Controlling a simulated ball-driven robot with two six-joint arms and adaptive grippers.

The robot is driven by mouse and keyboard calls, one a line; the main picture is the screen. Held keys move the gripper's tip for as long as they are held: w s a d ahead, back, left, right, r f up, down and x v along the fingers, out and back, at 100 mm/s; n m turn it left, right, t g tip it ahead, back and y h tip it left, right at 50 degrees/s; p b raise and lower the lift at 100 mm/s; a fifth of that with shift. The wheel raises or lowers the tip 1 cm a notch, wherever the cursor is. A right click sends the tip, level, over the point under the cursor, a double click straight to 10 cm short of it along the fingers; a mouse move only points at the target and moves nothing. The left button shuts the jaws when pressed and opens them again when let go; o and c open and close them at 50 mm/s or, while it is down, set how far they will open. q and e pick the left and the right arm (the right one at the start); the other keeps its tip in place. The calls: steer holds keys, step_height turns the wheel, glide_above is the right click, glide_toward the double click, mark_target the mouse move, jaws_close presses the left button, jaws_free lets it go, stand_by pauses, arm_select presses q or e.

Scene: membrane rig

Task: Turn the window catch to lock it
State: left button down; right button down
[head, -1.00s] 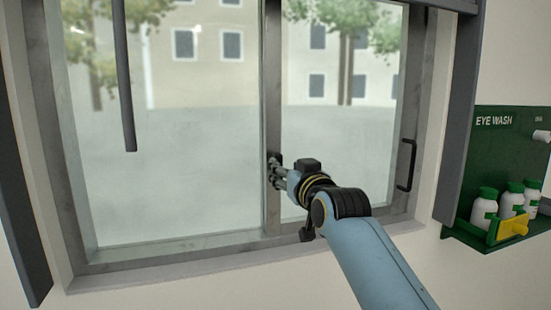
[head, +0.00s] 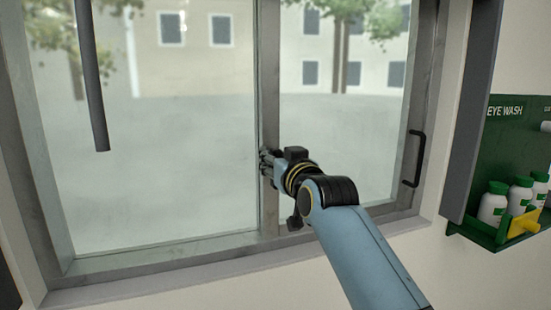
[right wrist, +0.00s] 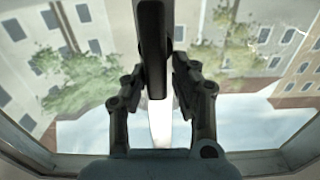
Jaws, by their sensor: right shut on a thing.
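The window catch is a dark bar (right wrist: 152,50) that comes down between the fingers in the right wrist view. It sits on the grey middle upright (head: 269,90) of the window, and in the head view my gripper mostly hides it. My right gripper (head: 267,161) is at that upright, about halfway up the visible frame. It also shows in the right wrist view (right wrist: 158,78), shut on the catch with one finger on each side. I cannot tell the catch's exact angle. My left gripper is not in view.
A black pull handle (head: 416,159) stands on the right window frame. A green eye wash shelf (head: 512,150) with white bottles (head: 492,203) is on the wall at right. A dark grey bar (head: 92,85) hangs at upper left. The sill (head: 170,283) is clear.

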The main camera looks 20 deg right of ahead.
steer(key=shift+d, duration=0.1)
steer(key=shift+m, duration=0.4)
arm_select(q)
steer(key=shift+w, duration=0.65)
arm_select(e)
steer(key=shift+d, duration=0.1)
steer(key=shift+m, duration=0.3)
steer(key=m, duration=0.3)
steer(key=shift+d+f, duration=0.1)
steer(key=shift+d, duration=0.25)
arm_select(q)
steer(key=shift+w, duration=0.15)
arm_select(e)
steer(key=shift+m, duration=0.4)
steer(key=shift+d+f, duration=0.1)
steer(key=shift+f, duration=0.1)
